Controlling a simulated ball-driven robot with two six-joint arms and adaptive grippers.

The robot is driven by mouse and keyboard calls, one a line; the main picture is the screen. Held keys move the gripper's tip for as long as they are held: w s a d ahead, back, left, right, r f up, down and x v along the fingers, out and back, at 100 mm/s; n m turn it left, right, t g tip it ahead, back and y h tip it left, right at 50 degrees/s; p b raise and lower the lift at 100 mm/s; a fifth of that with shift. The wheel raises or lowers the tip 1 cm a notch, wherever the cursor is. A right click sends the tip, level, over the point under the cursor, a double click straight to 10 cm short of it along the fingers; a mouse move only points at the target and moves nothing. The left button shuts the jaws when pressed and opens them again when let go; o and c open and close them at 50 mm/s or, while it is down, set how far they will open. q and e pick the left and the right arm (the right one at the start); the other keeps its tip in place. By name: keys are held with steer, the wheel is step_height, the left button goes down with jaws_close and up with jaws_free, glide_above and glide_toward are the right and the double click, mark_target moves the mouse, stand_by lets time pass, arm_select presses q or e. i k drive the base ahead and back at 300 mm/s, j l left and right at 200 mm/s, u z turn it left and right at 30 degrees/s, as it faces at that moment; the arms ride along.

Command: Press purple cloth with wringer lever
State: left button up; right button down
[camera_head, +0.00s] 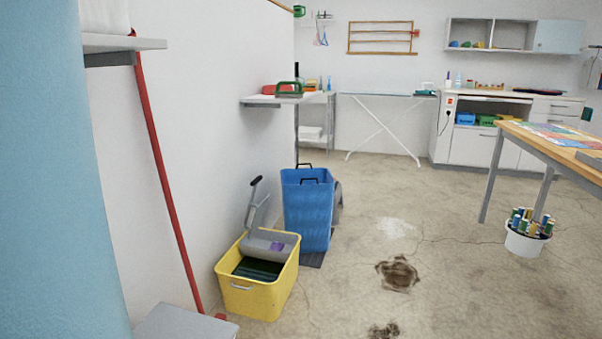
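A yellow mop bucket (258,300) stands on the floor beside the white wall, left of the middle. A grey wringer (268,241) sits on its back rim. The wringer's lever (252,200) stands up from it with a dark handle at the top, leaning slightly right. Dark content shows inside the bucket. Neither of my grippers is in view.
A blue bag (308,210) stands just behind the bucket. A red pole (165,180) leans along the wall at left, near a grey box top (185,321). Dark stains (398,273) mark the floor at right. A wooden table (555,150) and white bin (526,239) stand further right; the middle floor is open.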

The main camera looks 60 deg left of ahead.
mark_target(261, 209)
steer(key=i+u, duration=0.7)
steer(key=i+l+u, duration=0.1)
steer(key=i+u, duration=0.25)
steer(key=i+j+u, duration=0.1)
steer(key=i+u, duration=0.2)
steer(key=u, duration=0.15)
steer(key=i+u, duration=0.65)
steer(key=u, duration=0.2)
steer(key=i+l+u, duration=0.25)
steer(key=u, duration=0.2)
steer(key=i+l+u, duration=0.3)
steer(key=u, duration=0.15)
steer(key=i+l+u, duration=0.25)
steer(key=u, duration=0.2)
steer(key=i+l+u, duration=0.5)
steer(key=k+j, duration=0.05)
